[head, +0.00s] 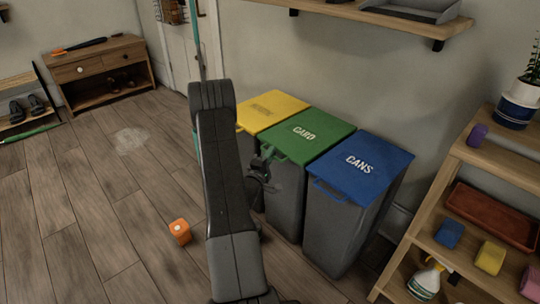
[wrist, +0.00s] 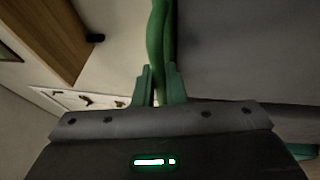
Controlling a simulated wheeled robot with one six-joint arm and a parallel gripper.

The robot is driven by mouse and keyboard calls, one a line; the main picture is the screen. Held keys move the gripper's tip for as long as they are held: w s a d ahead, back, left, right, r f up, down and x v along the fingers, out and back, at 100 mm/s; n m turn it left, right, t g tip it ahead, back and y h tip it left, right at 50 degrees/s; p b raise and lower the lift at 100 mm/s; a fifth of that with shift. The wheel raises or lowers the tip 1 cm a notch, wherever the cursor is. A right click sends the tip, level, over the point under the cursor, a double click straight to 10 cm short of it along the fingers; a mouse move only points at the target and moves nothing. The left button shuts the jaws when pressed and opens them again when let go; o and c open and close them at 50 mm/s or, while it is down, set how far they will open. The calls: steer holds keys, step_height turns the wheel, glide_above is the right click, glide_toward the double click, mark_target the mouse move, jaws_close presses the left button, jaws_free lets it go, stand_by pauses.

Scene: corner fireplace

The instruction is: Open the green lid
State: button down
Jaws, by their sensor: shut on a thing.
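The green lid (head: 318,130), marked CARD, lies on the middle grey bin (head: 290,207). It looks about level with the lids on either side, and no gap shows under it. My gripper (head: 266,160) is at the lid's front edge, by its handle, partly hidden by my dark arm. In the wrist view, the green handle (wrist: 160,32) runs between the two green fingers of my gripper (wrist: 159,84), which are shut on it. The bin's grey wall (wrist: 245,50) fills the right of that view.
A yellow-lidded bin (head: 268,108) and a blue-lidded CANS bin (head: 362,165) stand close on either side. An orange box (head: 180,231) is on the floor. A wooden shelf (head: 480,160) stands at the right. The floor at left is mostly free.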

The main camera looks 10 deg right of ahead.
steer(key=w+d+r+m+g+y+p, duration=0.1)
steer(key=w+d+r+g+y+p, duration=0.15)
steer(key=r+p, duration=0.9)
steer(key=w+d+r+m+g+y+p, duration=0.1)
steer(key=d+r+g+p, duration=0.15)
steer(key=r+p, duration=0.85)
steer(key=w+d+r+y+p, duration=0.1)
steer(key=w+d+r+p, duration=0.7)
steer(key=p, duration=1)
steer(key=shift+d+r+m+g+p, duration=0.3)
steer(key=shift+d+r+m+p, duration=0.1)
steer(key=shift+d+r, duration=1.75)
steer(key=shift+w+d+f, duration=0.15)
steer(key=shift+d+f, duration=0.05)
